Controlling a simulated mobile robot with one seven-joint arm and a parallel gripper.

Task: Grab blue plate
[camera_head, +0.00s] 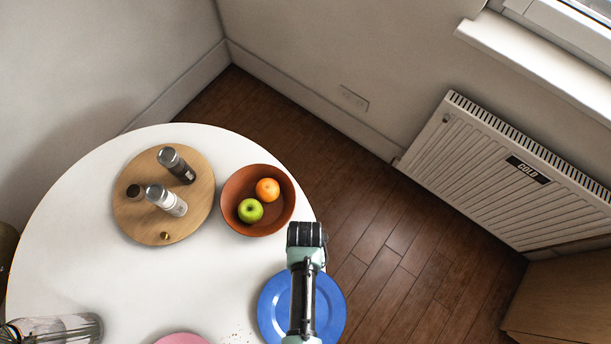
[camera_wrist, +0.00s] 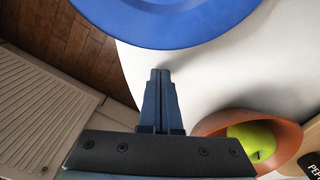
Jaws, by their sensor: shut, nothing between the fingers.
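The blue plate (camera_head: 331,309) lies flat on the white round table near its right edge. In the head view my arm crosses over it and hides its middle. In the wrist view the plate (camera_wrist: 165,25) fills the top, with part of it cut off by the picture edge. My gripper (camera_wrist: 160,74) is shut and empty, with its fingertips apart in the picture from the plate's rim. In the head view the dark end of my arm (camera_head: 306,235) is above the plate, and the fingertips cannot be made out.
A brown bowl (camera_head: 232,185) with an orange (camera_head: 267,190) and a green apple (camera_head: 250,210) stands close by. A wooden board (camera_head: 135,215) holds two shakers. A pink plate (camera_head: 181,339) and a glass object (camera_head: 60,328) are at the bottom. A radiator (camera_head: 500,175) is at right.

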